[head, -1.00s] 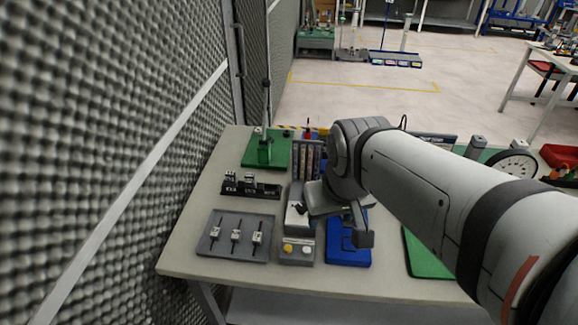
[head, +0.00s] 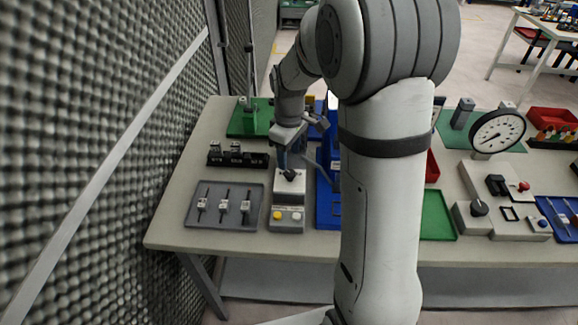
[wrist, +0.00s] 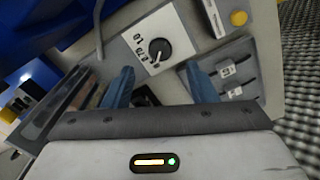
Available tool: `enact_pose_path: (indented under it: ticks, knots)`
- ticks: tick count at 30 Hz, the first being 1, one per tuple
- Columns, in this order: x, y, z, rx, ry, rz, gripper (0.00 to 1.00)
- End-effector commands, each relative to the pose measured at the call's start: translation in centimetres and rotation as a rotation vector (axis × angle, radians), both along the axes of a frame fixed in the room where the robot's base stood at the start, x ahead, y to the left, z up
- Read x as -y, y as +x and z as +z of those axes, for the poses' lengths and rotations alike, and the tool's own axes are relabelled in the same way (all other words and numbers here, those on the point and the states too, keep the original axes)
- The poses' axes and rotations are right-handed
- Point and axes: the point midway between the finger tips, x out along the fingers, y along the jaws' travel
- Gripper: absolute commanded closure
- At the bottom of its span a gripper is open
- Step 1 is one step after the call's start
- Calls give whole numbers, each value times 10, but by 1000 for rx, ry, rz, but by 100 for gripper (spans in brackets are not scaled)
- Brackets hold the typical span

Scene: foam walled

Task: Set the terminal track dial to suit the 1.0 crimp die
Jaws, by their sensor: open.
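The terminal track dial (head: 290,175) is a black knob on the pale top of a grey crimp unit (head: 287,198) near the table's front left. In the wrist view the dial (wrist: 157,51) sits on a white plate with markings that look like 0.70 and 1.0. I cannot tell exactly which marking it points to. My gripper (wrist: 160,86) is open, its blue fingers apart and empty, with the dial showing beyond the gap between them. In the head view my gripper (head: 299,162) hangs close above the dial, partly in front of the unit.
A grey tray (head: 192,220) with three small tools lies left of the unit, below a black rack (head: 214,159). A yellow button (head: 277,216) and a white button (head: 296,216) are on the unit's front. A blue tray (head: 328,222) stands close on the right.

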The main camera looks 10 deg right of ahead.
Motion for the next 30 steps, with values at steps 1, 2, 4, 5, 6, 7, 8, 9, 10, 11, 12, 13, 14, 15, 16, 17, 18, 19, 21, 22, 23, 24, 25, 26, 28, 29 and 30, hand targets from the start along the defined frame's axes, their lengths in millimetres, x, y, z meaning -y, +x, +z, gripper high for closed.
enact_pose_path:
  ticks: [1,2,4,5,6,7,8,9,10,11,12,13,14,15,16,17,18,19,21,22,23,24,25,26,28,29,30]
  knots:
    - [0,-1,-9,-5,1,-1,48]
    - [0,-1,-14,-4,0,-1,48]
    - [0,-1,-26,-4,0,-2,48]
    - [0,-1,-30,-4,0,-2,48]
    - [0,-1,-36,-4,0,-2,48]
    - [0,-1,-41,-4,0,-2,48]
    - [0,-1,-44,-4,0,-2,48]
    - [0,-1,-49,-3,0,-3,48]
    - [0,-1,-52,-3,0,-3,48]
    - [1,-1,-54,-3,0,-3,48]
    - [1,-1,-56,-1,0,-3,48]
    - [1,-1,-58,-1,-1,-3,48]
    - [1,-1,-59,0,0,-3,48]
    - [1,-1,-60,0,0,-3,48]
    - [1,-1,-60,0,0,-4,48]
    - [1,-1,-60,0,0,-4,48]
    - [1,-1,-60,0,0,-4,48]
    - [1,-1,-60,0,0,-4,48]
    - [1,-1,-60,0,0,-4,48]
    - [1,-1,-60,0,0,-4,49]
    - [1,-1,-60,0,0,-4,51]
    - [1,-1,-60,0,0,-4,55]
    - [1,-1,-60,0,0,-4,57]
    - [1,-1,-60,0,0,-4,59]
    - [1,-1,-60,0,0,-4,65]
    - [1,-1,-60,0,0,-5,68]
    - [1,-1,-60,0,0,-5,71]
